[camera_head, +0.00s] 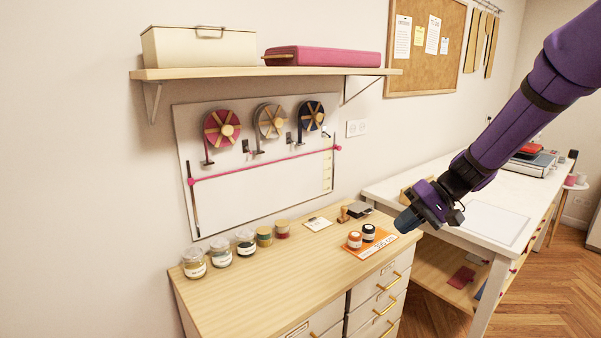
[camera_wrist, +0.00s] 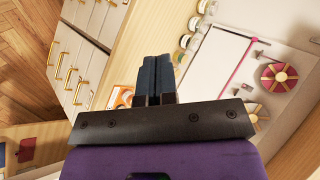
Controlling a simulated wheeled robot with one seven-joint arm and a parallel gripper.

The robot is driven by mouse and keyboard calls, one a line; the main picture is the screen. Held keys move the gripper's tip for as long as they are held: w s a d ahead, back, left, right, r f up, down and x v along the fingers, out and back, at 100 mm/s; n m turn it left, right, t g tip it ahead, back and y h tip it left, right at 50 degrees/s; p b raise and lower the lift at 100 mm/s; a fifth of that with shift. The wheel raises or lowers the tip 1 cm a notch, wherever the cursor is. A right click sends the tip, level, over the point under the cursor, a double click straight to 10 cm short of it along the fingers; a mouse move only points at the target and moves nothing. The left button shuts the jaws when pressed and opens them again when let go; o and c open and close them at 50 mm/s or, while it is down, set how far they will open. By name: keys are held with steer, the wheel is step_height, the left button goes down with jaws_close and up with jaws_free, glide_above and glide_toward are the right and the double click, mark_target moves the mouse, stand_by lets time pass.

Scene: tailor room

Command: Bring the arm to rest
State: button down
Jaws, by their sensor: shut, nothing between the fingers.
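My purple arm reaches in from the upper right in the head view. My gripper (camera_head: 404,222) hangs in the air above the right end of the wooden cabinet top, near the orange mat. In the wrist view my gripper (camera_wrist: 155,68) shows its two dark fingers pressed together, with nothing between them. The fingers appear apart from the things on the cabinet.
The cabinet top (camera_head: 245,292) bears several jars (camera_head: 220,252), a stamp (camera_head: 343,214), and an orange mat (camera_head: 384,243) with two small pots. A wall shelf (camera_head: 270,73) hangs above. A white table (camera_head: 430,195) stands at right. The cabinet's front left is clear.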

steer(key=s+d+r+t+h, duration=0.1)
steer(key=s+d+r+h, duration=0.1)
steer(key=s, duration=0.7)
steer(key=s+d+r+t+h, duration=0.2)
steer(key=s+d+r+h, duration=0.1)
steer(key=s+r, duration=0.4)
steer(key=s+d+r+t+h, duration=0.2)
steer(key=s+r+h, duration=0.2)
steer(key=s, duration=0.7)
steer(key=shift+s+d+r, duration=0.3)
steer(key=shift+s, duration=0.1)
